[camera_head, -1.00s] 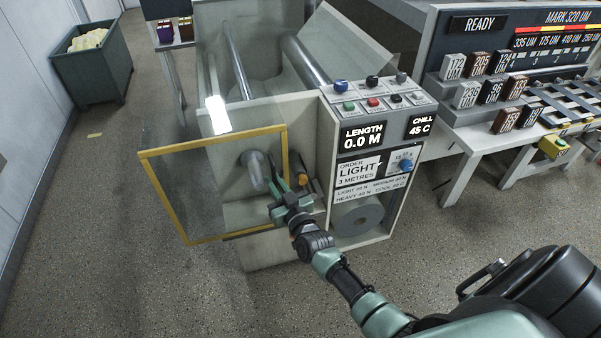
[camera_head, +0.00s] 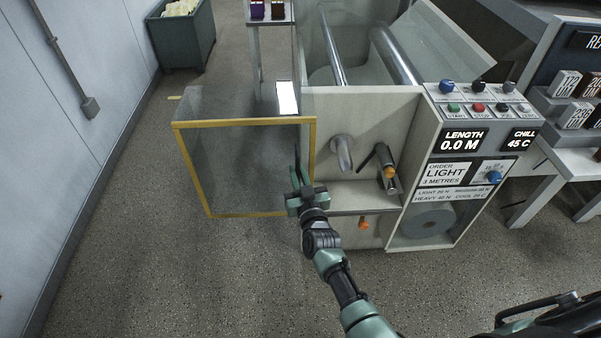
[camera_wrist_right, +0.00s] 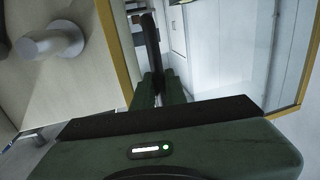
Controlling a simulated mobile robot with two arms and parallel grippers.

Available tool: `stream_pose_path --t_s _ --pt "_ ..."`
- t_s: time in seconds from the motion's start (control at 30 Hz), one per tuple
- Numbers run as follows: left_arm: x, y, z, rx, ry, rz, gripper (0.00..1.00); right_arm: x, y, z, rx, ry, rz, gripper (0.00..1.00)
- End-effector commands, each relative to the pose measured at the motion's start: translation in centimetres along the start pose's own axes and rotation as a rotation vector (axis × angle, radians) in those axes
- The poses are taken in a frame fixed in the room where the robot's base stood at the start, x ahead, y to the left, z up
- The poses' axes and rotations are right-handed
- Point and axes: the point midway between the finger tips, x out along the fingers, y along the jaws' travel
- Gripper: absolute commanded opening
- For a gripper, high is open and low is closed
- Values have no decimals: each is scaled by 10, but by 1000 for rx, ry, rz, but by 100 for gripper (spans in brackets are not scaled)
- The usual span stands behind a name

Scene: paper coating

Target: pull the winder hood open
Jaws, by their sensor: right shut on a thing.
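The winder hood (camera_head: 240,160) is a clear panel in a yellow frame. In the head view it stands out to the left of the winder's front, with its right edge near the machine's left front corner. My right gripper (camera_head: 297,178) is in front of the hood's right part, shut on a dark upright bar that looks like its handle; the bar shows between the fingers in the wrist view (camera_wrist_right: 151,45). The hood's yellow frame (camera_wrist_right: 113,50) also shows there. The exact contact is hard to see. My left gripper is out of view.
The open winder front shows a grey spindle (camera_head: 342,152) and an orange-tipped part (camera_head: 389,172). The control panel (camera_head: 475,105) is at the right. A green bin (camera_head: 181,42) stands at the back left. Floor to the left of the hood is clear.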

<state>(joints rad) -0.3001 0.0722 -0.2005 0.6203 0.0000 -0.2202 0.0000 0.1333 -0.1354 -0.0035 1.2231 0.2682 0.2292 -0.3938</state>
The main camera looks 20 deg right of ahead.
Motion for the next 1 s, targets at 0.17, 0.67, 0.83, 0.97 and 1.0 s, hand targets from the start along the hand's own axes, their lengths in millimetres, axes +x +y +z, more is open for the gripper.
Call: stream_pose_path --t_s 0.17,0.67,0.83,0.97,1.0 --pt "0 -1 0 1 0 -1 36 0 0 1 0 -1 0 0" --pt "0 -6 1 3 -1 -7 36 -2 0 1 0 -1 0 34" --pt "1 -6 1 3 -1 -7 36 -22 0 3 0 -4 0 34" --pt "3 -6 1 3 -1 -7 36 -46 0 2 0 -3 0 34" --pt "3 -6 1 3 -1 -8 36 -53 0 2 1 -3 0 34"
